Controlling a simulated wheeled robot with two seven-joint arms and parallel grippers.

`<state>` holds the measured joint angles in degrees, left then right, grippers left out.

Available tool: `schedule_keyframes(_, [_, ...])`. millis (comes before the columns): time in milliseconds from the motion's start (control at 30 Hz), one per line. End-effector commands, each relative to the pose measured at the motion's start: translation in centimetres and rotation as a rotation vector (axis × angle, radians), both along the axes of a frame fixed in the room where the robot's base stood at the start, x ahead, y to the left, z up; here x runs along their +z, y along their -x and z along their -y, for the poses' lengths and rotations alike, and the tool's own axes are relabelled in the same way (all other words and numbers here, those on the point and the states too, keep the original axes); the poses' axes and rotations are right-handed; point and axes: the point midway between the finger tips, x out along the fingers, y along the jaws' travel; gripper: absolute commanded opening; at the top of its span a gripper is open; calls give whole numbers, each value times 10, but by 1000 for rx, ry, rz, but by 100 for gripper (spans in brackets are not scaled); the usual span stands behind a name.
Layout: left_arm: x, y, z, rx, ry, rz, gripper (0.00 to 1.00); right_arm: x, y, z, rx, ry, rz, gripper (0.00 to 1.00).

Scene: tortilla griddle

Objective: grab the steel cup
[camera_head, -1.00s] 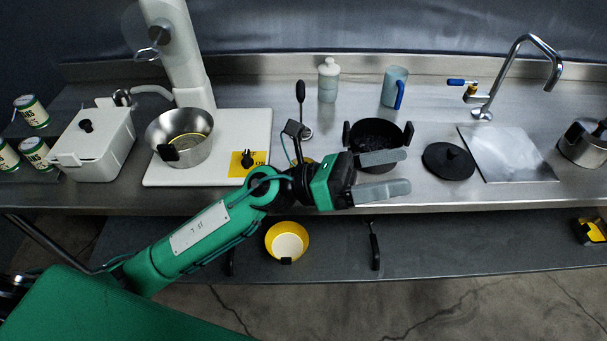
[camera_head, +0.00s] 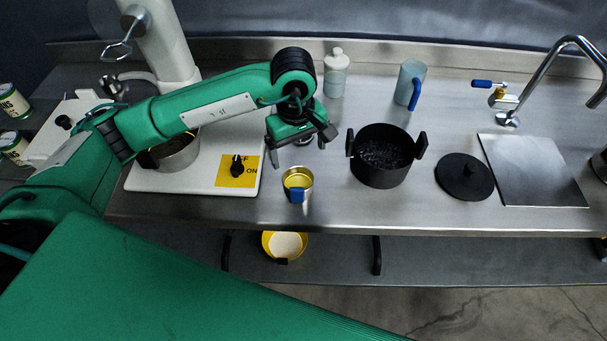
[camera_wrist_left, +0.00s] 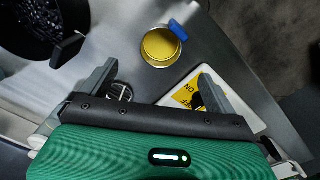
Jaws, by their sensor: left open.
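The steel cup (camera_head: 298,184) stands on the steel counter near its front edge, between the white mixer base and the black pot. It has a blue handle and a yellow inside. In the left wrist view the steel cup (camera_wrist_left: 160,46) lies just beyond the fingertips, near the middle between them. My left gripper (camera_head: 302,145) is open and empty, above the counter and a little behind the cup. Its two fingers also show in the left wrist view (camera_wrist_left: 158,74). My right gripper is in neither view.
A black pot (camera_head: 381,160) with dark contents stands right of the cup, with a black lid (camera_head: 465,177) beyond it. The white base (camera_head: 210,183) with a yellow switch plate is at left. A bottle (camera_head: 336,73) and a blue-handled jug (camera_head: 410,84) stand behind.

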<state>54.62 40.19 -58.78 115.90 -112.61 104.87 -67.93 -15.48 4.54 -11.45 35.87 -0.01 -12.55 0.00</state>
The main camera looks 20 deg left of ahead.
Motion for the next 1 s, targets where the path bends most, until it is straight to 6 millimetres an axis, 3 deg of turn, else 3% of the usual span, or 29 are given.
schedule_keyframes(333, [-62, 0, 2, 2, 2, -6, 92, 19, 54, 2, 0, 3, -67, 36])
schedule_keyframes(467, [-76, -1, 3, 0, 2, -3, 92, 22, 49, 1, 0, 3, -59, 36])
schedule_keyframes(700, [-92, 0, 3, 1, 3, -7, 92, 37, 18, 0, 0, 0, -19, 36])
schedule_keyframes(1000, [-129, -2, 4, 2, 4, -5, 92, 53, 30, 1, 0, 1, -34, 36])
